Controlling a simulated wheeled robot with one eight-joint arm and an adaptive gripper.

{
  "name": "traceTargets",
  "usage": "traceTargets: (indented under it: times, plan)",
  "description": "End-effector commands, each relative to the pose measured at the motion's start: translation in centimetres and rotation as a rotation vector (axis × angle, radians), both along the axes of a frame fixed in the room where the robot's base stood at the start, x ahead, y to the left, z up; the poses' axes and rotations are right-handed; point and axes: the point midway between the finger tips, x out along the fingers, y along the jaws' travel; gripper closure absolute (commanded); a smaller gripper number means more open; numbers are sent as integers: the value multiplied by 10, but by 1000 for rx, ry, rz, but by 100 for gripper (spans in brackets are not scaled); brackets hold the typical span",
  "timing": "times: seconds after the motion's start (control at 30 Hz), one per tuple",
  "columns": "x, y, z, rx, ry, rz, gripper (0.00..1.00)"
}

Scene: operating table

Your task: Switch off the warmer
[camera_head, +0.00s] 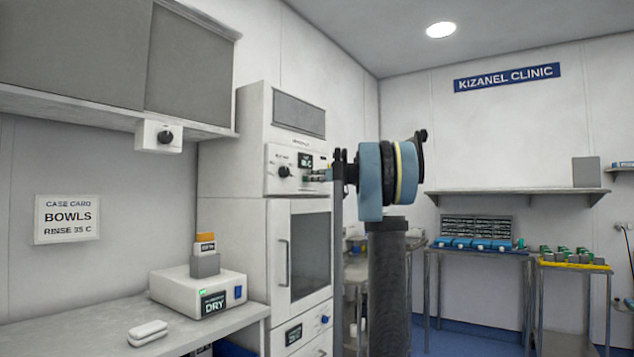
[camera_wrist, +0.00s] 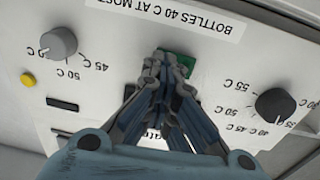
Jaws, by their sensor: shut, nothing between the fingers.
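The warmer appears to be the tall white cabinet (camera_head: 232,225) with a glass door, left of centre in the head view. My gripper (camera_head: 325,174) is at the panel's right end. In the wrist view the panel is upside down, with a grey knob (camera_wrist: 58,44), a black knob (camera_wrist: 275,105) and a yellow button (camera_wrist: 27,80). My gripper (camera_wrist: 168,62) is shut and empty between the knobs, in front of a green part (camera_wrist: 186,62). The fingers partly hide it; contact is unclear.
A white box (camera_head: 175,287) marked DRY, with a green light and blue switch (camera_head: 238,292), stands on the left counter (camera_head: 225,331). A white control box (camera_head: 159,137) hangs under the wall cupboard. A lower panel with a blue knob (camera_head: 325,320) is below the door.

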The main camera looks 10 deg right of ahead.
Motion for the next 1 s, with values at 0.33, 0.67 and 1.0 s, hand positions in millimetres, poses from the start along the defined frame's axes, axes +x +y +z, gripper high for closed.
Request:
traceTargets:
  times: [0.33, 0.67, 1.0]
  plan:
    - [-20, -35, -1, -1, 1, 2, 100]
    - [-55, -86, -1, -1, 1, 3, 100]
    - [-70, -107, -1, -1, 1, 7, 100]
